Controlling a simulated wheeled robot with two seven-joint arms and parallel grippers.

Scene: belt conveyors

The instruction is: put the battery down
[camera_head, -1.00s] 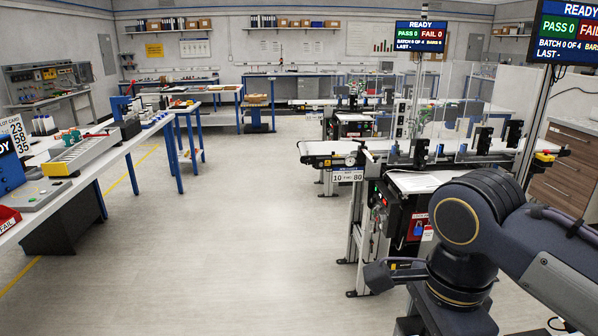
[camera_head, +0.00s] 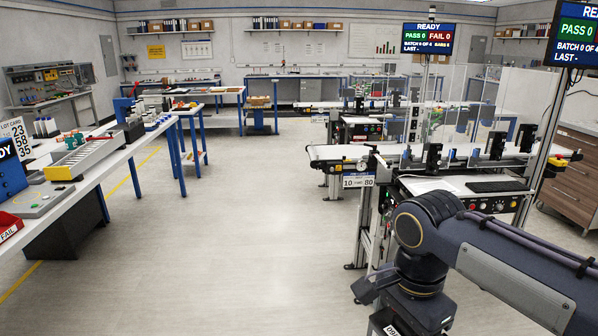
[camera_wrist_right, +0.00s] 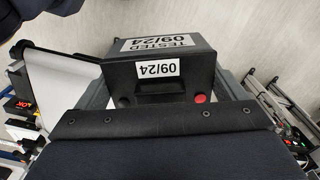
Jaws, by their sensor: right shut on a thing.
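The battery (camera_wrist_right: 165,72) is a black box with white labels reading "TESTED 09/24", a handle and a red terminal. It fills the upper middle of the right wrist view. My right gripper (camera_wrist_right: 165,95) is shut on it, with a grey finger at each side. In the head view my right arm comes in from the right, and its hand end is at the bottom edge, partly cut off. A white label (camera_head: 390,329) shows there at the frame edge. My left gripper is not in view.
A conveyor line (camera_head: 330,153) with clear guards stands ahead on the right. A white shelf (camera_head: 430,185) with a dark pad (camera_head: 497,186) is in front of it. A long white bench (camera_head: 110,165) with trays runs along the left. The floor (camera_head: 240,230) between is clear.

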